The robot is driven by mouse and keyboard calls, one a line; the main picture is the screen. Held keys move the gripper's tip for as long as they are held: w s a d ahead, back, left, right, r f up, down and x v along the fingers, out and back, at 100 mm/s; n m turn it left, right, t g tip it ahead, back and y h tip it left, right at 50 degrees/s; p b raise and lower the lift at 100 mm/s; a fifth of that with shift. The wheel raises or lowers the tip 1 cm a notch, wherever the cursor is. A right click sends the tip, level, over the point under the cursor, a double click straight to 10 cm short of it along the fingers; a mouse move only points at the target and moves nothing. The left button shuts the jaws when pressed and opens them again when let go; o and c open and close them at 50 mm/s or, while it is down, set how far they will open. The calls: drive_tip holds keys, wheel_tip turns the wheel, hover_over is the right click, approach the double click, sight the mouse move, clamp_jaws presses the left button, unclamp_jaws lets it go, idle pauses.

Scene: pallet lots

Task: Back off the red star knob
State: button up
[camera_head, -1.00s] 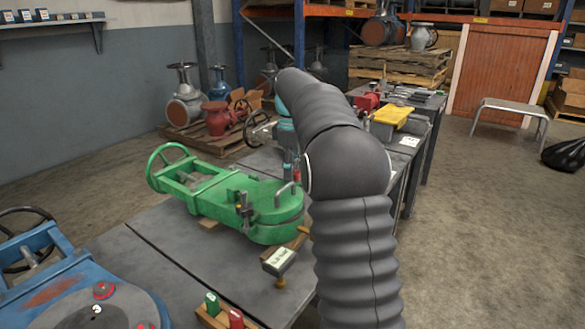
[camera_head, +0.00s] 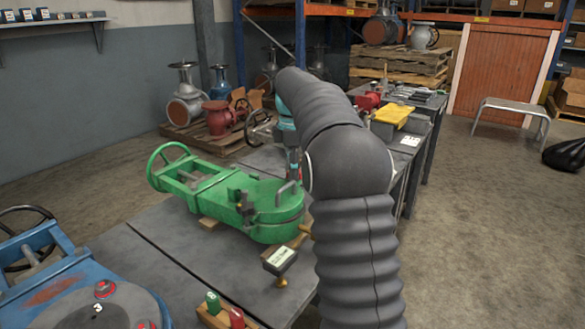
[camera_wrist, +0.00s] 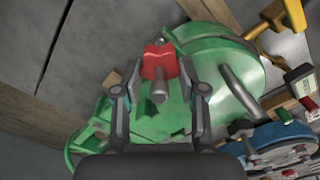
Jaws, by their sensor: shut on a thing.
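The red star knob (camera_wrist: 158,62) shows in the wrist view, with a grey stem pointing toward the camera. My gripper (camera_wrist: 160,68) has its two fingers on either side of the knob, shut on it. Behind it is the green valve body (camera_wrist: 215,62). In the head view the green valve (camera_head: 255,205) lies flat on the grey bench, its handwheel at the left. My gripper (camera_head: 293,160) is at the far side of the valve's round end, partly hidden by my arm. The knob cannot be made out clearly there.
A blue valve (camera_head: 60,270) lies at the front left. A tagged block (camera_head: 279,259) and a small rack with green and red pieces (camera_head: 215,317) stand at the bench's near edge. A yellow-lidded bin (camera_head: 392,115) stands farther back.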

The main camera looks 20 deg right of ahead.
drive_tip(key=shift+w, duration=0.1)
drive_tip(key=o, duration=1.2)
drive_tip(key=shift+c, duration=0.2)
wheel_tip(320, 180, up, 11)
drive_tip(key=shift+r, duration=0.45)
